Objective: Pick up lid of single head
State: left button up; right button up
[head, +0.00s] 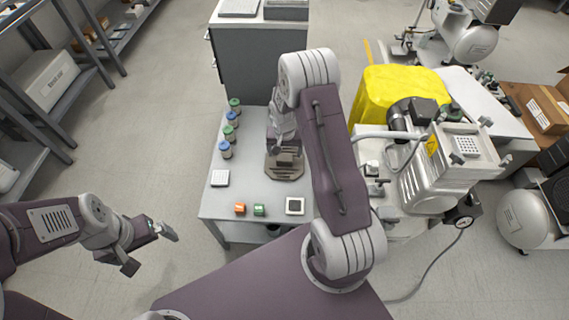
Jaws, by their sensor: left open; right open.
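I cannot tell for certain which piece is the lid of the single head. A pale square plate with dark dots (466,146) lies on top of the metal compressor (428,182) at the right. My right gripper (284,150) points down over the back right of the small grey table, well left of the compressor. It is open, and its fingers are partly hidden by its own wrist. A brownish-grey block-like part (284,170) is just below it; I cannot tell whether they touch. My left gripper (150,248) is open and empty over the floor, left of the table.
The table (245,190) bears several green- and blue-topped jars (229,132), a white square (220,178), an orange block (239,209), a green block (259,210) and a dark-centred square (295,206). A yellow cover (395,88) is behind the compressor. A grey cabinet (255,60) stands behind the table.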

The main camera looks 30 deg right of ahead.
aim_at(284, 157)
jog(key=f, duration=0.1)
jog(key=f+b, duration=0.1)
jog(key=f, duration=0.1)
jog(key=f+b, duration=0.1)
jog(key=shift+w+d+f, duration=0.1)
jog(key=shift+w+f, duration=0.15)
jog(key=shift+w, duration=0.05)
jog(key=shift+w+f, duration=0.1)
jog(key=shift+f, duration=0.2)
jog(key=shift+r, duration=0.15)
grip_shut()
jog(key=shift+r, duration=0.15)
